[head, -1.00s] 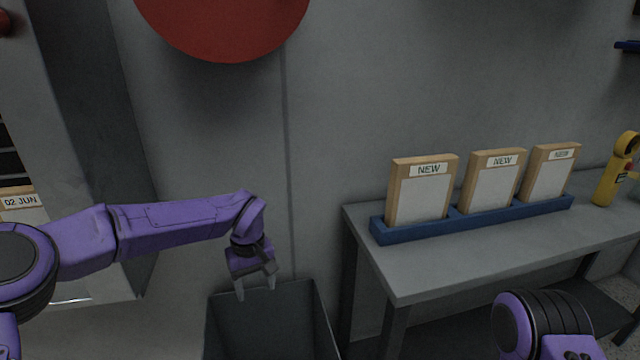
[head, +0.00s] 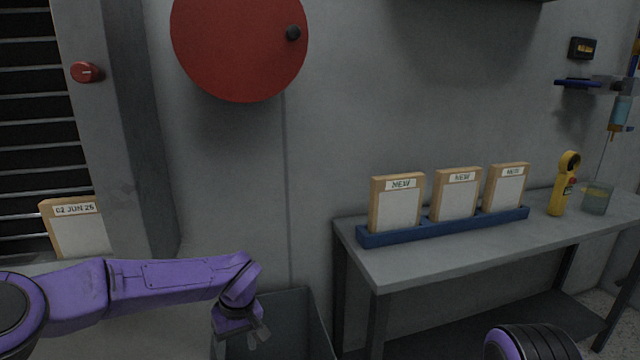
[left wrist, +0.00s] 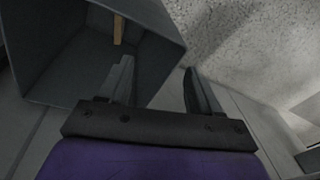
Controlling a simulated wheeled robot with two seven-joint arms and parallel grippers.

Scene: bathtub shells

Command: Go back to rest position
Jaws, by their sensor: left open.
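My left gripper (head: 257,337) is open and empty at the lower middle of the head view, over the dark grey open bin (head: 300,310). In the left wrist view its two fingers (left wrist: 158,88) are spread apart with nothing between them. The bin (left wrist: 70,75) shows there at the upper left, with a tan wooden strip (left wrist: 118,30) inside it. Of my right arm only a purple and black part shows at the lower right of the head view; its gripper is out of view.
A grey table (head: 410,262) at the right holds a blue rack (head: 440,232) with several wooden-framed panels marked NEW, a yellow handheld device (head: 563,185) and a glass beaker (head: 597,199). A framed panel dated 02 JUN (head: 77,228) stands at the left. A red disc (head: 240,50) is on the wall.

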